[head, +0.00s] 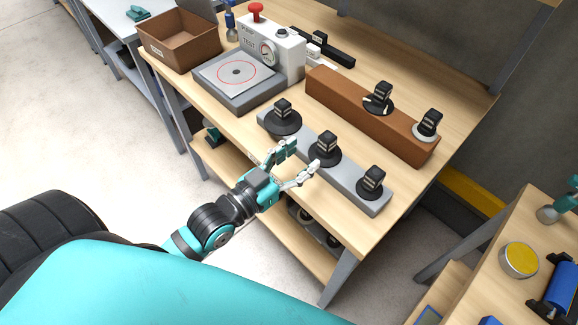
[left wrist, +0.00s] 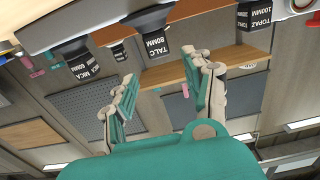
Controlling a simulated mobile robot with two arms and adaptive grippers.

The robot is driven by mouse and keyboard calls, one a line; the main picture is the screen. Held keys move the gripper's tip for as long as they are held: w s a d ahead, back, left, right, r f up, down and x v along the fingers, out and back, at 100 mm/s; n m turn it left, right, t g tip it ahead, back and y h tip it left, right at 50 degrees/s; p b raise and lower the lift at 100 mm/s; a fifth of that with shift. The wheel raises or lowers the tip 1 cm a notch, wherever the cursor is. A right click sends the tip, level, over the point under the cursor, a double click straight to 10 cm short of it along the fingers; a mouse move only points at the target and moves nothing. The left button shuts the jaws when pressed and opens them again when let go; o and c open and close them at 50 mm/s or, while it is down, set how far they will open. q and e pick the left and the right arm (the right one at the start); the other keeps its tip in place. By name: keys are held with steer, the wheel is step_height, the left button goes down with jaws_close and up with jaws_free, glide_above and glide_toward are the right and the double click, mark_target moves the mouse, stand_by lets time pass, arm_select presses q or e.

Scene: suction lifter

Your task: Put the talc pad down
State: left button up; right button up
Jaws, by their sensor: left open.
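The talc pad (head: 325,146) is a black suction pad with a wide round base and a ribbed block handle. It stands upright in the middle of the grey rack (head: 347,181) on the wooden bench. Its "TALC 80MM" label shows in the left wrist view (left wrist: 151,46). My left gripper (head: 301,157) is open and empty, just in front of the talc pad at the bench's near edge, with its fingers spread. In the left wrist view, the pad is beyond the fingertips (left wrist: 160,70) and not between the fingers. My right gripper is not in view.
The topaz pad (head: 283,116) and mica pad (head: 370,181) flank it on the rack. A brown block (head: 345,108) with two pads stands behind. A test stand (head: 237,75) and an open brown box (head: 180,42) are at the back left. Another bench is at the lower right.

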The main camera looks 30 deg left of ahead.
arm_select(q)
steer(key=shift+v, duration=1.45)
